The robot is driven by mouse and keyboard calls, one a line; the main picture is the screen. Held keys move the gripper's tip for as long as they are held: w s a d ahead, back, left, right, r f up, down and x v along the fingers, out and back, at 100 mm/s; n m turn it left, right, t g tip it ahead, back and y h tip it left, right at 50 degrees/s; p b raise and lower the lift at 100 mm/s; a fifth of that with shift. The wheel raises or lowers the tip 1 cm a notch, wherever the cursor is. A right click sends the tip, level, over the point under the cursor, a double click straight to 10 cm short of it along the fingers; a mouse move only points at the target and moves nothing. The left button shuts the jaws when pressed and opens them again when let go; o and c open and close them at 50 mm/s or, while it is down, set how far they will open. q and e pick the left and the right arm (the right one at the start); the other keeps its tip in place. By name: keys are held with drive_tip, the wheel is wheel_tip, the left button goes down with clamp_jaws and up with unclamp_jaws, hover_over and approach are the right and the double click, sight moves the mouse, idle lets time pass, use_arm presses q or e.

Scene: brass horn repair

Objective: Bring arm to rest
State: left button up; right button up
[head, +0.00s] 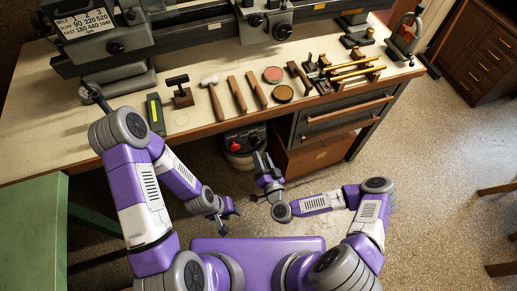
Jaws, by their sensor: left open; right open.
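My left gripper (230,209) is open and empty. It hangs over the floor in front of the bench, just above my purple base in the picture, with its arm folded back from a raised elbow at the left. My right gripper (261,160) is open and empty. It points up in the picture toward the bench front, with its forearm reaching in from the right. The two grippers are close together but apart. Neither touches the bench or any tool.
The workbench (190,123) carries a lathe (190,28), mallets (236,94), two round tins (273,75) and brass rods (355,68). My left elbow is near its front edge. A red-and-black machine (240,145) stands below.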

drive_tip(key=shift+v, duration=1.2)
drive_tip(key=s+a+f+n+g+y, duration=0.25)
drive_tip(key=s+f+n+g, duration=0.35)
drive_tip(key=g, duration=0.4)
drive_tip(key=s+d+f+m+g+h, duration=0.1)
drive_tip(key=s+d+m+g+h, duration=0.3)
drive_tip(key=s+d, duration=0.5)
drive_tip(key=g, duration=0.2)
drive_tip(key=shift+d+g+p, duration=0.3)
drive_tip(key=shift+g+p, duration=0.1)
drive_tip(key=shift+a+f, duration=0.1)
drive_tip(key=shift+f, duration=0.05)
idle(3.6)
